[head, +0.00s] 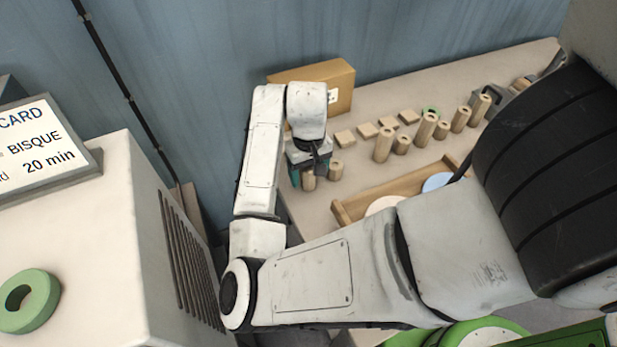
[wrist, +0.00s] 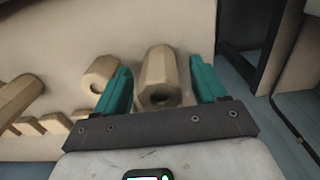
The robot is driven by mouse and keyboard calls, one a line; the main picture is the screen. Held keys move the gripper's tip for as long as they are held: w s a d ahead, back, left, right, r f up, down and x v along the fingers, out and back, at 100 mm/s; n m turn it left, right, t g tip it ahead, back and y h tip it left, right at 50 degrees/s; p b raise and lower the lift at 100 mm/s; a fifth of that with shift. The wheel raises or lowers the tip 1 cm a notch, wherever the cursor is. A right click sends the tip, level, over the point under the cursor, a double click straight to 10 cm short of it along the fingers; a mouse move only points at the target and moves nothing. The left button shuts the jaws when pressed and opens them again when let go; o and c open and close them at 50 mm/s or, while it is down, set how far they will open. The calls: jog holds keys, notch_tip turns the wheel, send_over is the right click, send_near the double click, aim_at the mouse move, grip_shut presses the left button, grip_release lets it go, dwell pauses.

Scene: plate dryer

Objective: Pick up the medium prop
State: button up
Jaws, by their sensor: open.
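Several wooden props of different heights stand on the pale table. One faceted wooden prop (wrist: 160,70) stands between the two teal fingers of my open gripper (wrist: 162,82) in the wrist view. In the head view the same prop (head: 308,183) shows just under my gripper (head: 307,172), partly hidden by it. A shorter prop (wrist: 102,70) stands just outside the left finger; it also shows in the head view (head: 336,169). I cannot tell by label which prop is the medium one. Whether a finger touches the prop is unclear.
More props (head: 383,145) stand in a row to the right, with small wooden blocks (head: 367,130) behind. A cardboard box (head: 340,88) stands at the back. A wooden tray (head: 350,207) with discs lies in front. The table's left edge is close to my gripper.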

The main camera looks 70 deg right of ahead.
jog(key=c, duration=1.2)
jog(key=shift+r, duration=0.1)
